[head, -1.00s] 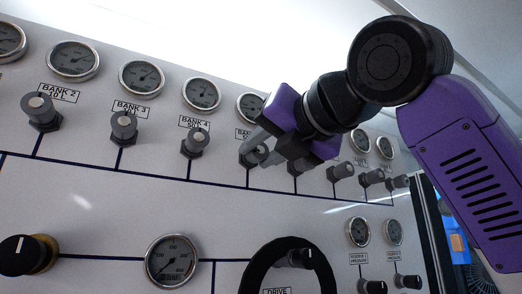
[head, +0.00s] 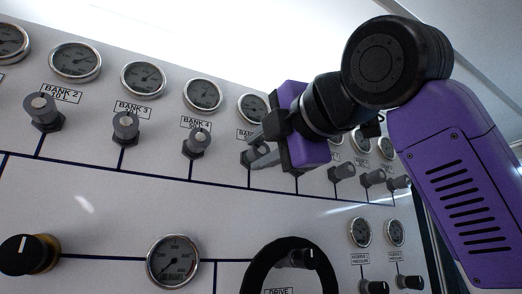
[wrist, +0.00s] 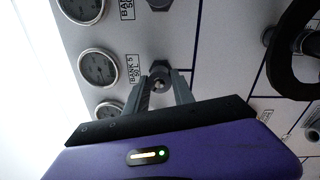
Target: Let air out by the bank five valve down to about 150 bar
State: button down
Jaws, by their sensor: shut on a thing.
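The bank five valve knob (wrist: 159,83) is a grey knob beside the BANK 5 label (wrist: 134,69) in the wrist view. My gripper (wrist: 163,80) is shut on this knob, one finger on each side. In the head view my gripper (head: 258,150) reaches the knob from the right, and its fingers hide most of the knob. The bank five gauge (wrist: 98,67) shows beside the label in the wrist view; its reading is too small to tell. It also shows in the head view (head: 252,107), just above my gripper.
The bank 4 knob (head: 197,142) and bank 3 knob (head: 126,127) stick out to the left. More small knobs (head: 342,172) stand to the right. Below are a large black ring handwheel (head: 250,268), a larger gauge (head: 173,261) and a black knob (head: 27,255).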

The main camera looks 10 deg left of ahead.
jog(key=m, duration=0.6)
jog(key=shift+f, duration=0.15)
jog(key=m+b, duration=0.1)
jog(key=m, duration=0.5)
jog(key=shift+h, duration=0.4)
jog(key=c, duration=1.1)
grip_release()
jog(key=b+v, duration=0.3)
jog(key=v, duration=0.4)
jog(key=shift+s+d, duration=0.2)
jog(key=shift+s, duration=0.15)
